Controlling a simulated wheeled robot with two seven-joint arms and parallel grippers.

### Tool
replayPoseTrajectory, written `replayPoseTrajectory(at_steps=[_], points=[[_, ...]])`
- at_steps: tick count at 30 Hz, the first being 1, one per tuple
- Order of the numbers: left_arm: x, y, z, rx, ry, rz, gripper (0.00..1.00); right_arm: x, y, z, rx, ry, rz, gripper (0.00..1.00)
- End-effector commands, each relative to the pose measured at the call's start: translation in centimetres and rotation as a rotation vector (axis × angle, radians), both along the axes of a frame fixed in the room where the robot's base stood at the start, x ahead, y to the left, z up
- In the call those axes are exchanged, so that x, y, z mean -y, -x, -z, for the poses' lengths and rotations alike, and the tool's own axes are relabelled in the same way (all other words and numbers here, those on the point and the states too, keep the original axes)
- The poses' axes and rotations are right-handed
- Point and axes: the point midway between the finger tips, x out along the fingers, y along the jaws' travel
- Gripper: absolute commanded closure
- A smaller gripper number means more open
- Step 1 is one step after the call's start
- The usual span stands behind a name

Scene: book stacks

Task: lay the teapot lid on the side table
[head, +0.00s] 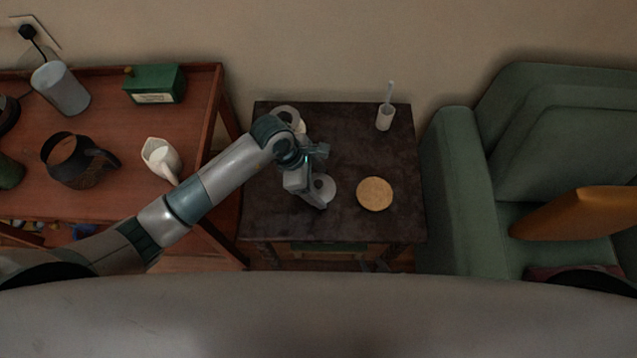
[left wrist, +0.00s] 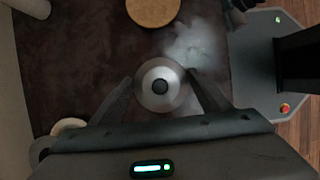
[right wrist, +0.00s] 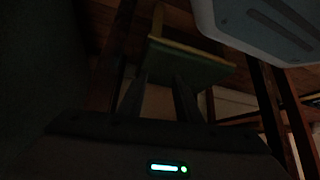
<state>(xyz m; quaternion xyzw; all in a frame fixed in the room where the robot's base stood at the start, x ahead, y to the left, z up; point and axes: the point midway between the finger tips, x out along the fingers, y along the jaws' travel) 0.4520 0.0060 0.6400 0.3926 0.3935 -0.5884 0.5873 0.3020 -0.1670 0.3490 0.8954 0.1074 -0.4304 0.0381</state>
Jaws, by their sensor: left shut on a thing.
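The teapot lid (head: 325,188) is a pale grey disc with a dark central knob, seen from above in the left wrist view (left wrist: 160,85). My left gripper (head: 318,193) is shut on it, one finger on each side. The lid is over the dark side table (head: 350,135), left of a round cork mat. I cannot tell whether it touches the tabletop. My right gripper (right wrist: 160,82) shows only in the right wrist view, its fingers apart with nothing between them.
The cork mat (head: 375,193) and a white holder with a stick (head: 385,117) stand on the side table. A pale round item (head: 287,115) is partly behind my left arm. A red-brown cart (head: 112,121) with vessels is left; a green armchair (head: 455,165) is right.

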Motion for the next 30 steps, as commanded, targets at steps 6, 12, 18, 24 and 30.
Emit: replayPoseTrajectory(at_steps=[6,12,18,24,30], points=[[0.1,0.0,1.4,0.001,0.001,-0.001,0.52,-0.6,0.4,0.1,0.010,-0.009,-0.006,0.69],[0.0,0.0,1.4,0.001,0.001,0.000,0.52,-1.0,0.4,0.0,0.012,-0.014,-0.006,0.69],[0.0,0.0,1.8,0.000,0.000,0.000,0.52,-0.9,0.5,0.5,-0.006,-0.008,-0.003,0.69],[0.0,0.0,1.7,0.000,0.000,0.000,0.11,-0.3,0.2,0.1,-0.001,-0.004,0.002,0.69],[0.0,0.0,1.6,0.000,0.000,0.000,0.11,0.4,0.4,0.2,-0.001,0.004,-0.001,0.69]])
